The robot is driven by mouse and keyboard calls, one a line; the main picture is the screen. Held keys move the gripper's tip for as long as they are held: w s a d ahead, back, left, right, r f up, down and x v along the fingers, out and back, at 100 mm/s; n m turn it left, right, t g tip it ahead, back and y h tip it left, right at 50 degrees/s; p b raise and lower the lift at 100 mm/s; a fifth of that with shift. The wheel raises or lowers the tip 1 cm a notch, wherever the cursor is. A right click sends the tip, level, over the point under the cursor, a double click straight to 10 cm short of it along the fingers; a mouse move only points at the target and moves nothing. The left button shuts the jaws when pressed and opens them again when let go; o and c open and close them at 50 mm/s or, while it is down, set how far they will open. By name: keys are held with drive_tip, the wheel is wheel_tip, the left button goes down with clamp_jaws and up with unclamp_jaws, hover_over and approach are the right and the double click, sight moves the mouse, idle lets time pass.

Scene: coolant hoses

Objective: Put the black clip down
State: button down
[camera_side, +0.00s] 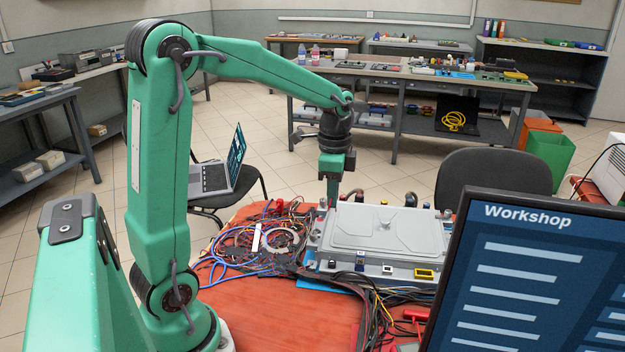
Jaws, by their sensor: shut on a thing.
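My gripper (332,201) points down at the back left corner of a grey metal housing (385,226) on the red table. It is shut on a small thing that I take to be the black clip. The clip is too small and too hidden by the fingers to make out clearly. A dark hose end (356,194) rises just right of my gripper. Another dark hose end (410,199) stands at the housing's back right. I cannot tell from this view whether the fingertips touch the housing.
Tangled wires and two round fan-like parts (262,239) lie left of the housing. Black and yellow cables (375,295) run along its front edge. A monitor (535,275) blocks the right foreground. The red table (285,315) is bare at front left.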

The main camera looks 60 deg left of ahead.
drive_tip(key=shift+m, duration=0.5)
drive_tip(key=s+a+f, duration=0.2)
drive_tip(key=a+f, duration=0.2)
drive_tip(key=a, duration=0.2)
drive_tip(key=s+a+f, duration=0.3)
drive_tip(key=a+f, duration=0.1)
drive_tip(key=a, duration=0.3)
drive_tip(key=s+a+f, duration=0.3)
drive_tip(key=a+f, duration=0.1)
drive_tip(key=a, duration=0.3)
drive_tip(key=shift+a+f, duration=0.1)
drive_tip(key=shift+f, duration=0.3)
drive_tip(key=shift+f, duration=0.15)
drive_tip(key=shift+f, duration=1.85)
drive_tip(key=shift+f, duration=0.15)
drive_tip(key=c, duration=1.4)
unclamp_jaws()
drive_tip(key=shift+c, duration=0.2)
